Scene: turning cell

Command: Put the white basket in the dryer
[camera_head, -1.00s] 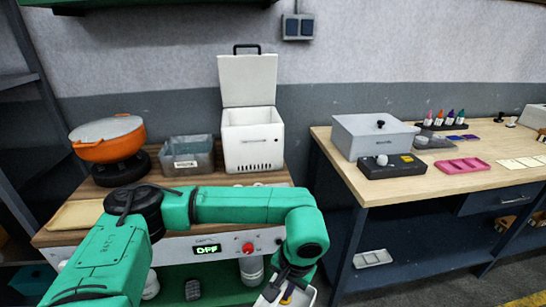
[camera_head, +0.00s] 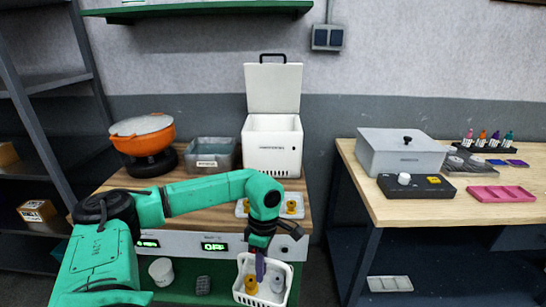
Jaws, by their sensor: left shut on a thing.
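The white basket (camera_head: 287,293) is at the bottom centre, in front of the bench. It holds a yellow piece and a grey piece. My left gripper (camera_head: 261,267) reaches down from above and is shut on the basket; the exact grip is partly hidden by the gripper itself. The dryer appears to be the white box (camera_head: 272,150) at the back of the left bench, with slots low on its front. Its lid (camera_head: 273,88) stands open, upright. My right gripper is out of view.
A white tray (camera_head: 299,213) with yellow pieces lies on the wooden bench before the dryer, partly behind my arm. A grey metal bin (camera_head: 210,153) and an orange pot (camera_head: 142,132) stand left of the dryer. A grey lidded box (camera_head: 398,152) is on the right table.

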